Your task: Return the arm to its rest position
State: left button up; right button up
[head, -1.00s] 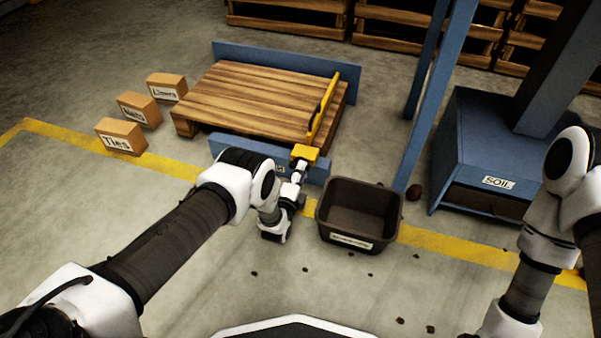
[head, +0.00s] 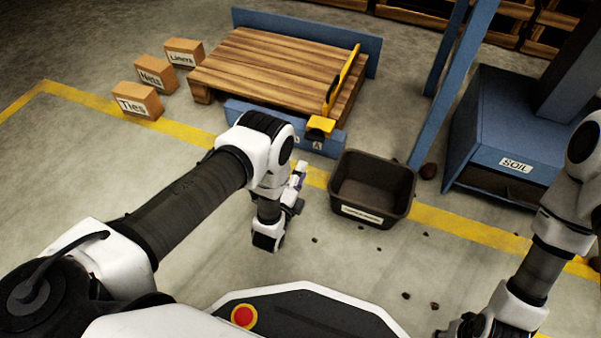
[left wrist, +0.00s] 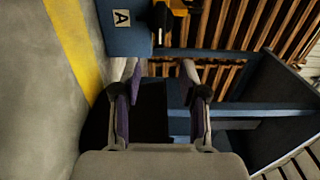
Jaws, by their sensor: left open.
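My left arm comes in from the left and bends down at the elbow over the floor. Its gripper (head: 299,182) is small and partly hidden in the head view, just left of the dark bin (head: 345,208). In the left wrist view my left gripper (left wrist: 156,78) has its two fingers well apart, with nothing held between them. Beyond the fingers are a blue panel marked A (left wrist: 122,28) and wooden slats. My right arm stands at the right edge of the head view, bent downward. Its gripper cannot be made out at the bottom edge.
A wooden pallet (head: 265,70) with blue side boards and a yellow lever (head: 342,82) lies behind. Boxes labelled Ties (head: 135,101), Nets (head: 157,75) and Liners (head: 184,52) stand left. The blue SOIL unit (head: 500,130) is at right. Dark clods dot the floor.

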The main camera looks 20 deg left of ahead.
dwell(0.4)
pick_arm(q)
jog(key=w+a+r+n+g+p, duration=0.1)
jog(key=a+r+p, duration=0.1)
jog(key=r+p, duration=0.5)
jog(key=w+a+r+p, duration=0.15)
jog(key=r+p, duration=0.25)
jog(key=r, duration=0.6)
jog(key=s+a+f+n+g+p, duration=0.1)
jog(key=s+n+g+p, duration=0.1)
jog(key=s+n+g, duration=1.1)
jog(key=s+a+n+g+p, duration=0.1)
jog(key=s+n+g+p, duration=0.3)
jog(key=s, duration=1.8)
notch_tip(320, 180, up, 38)
jog(key=n+p, duration=0.1)
jog(key=p, duration=3.5)
jog(key=shift+w+d+f+y, duration=0.15)
jog(key=shift+w+f+y, duration=0.1)
jog(key=shift+w+y, duration=0.1)
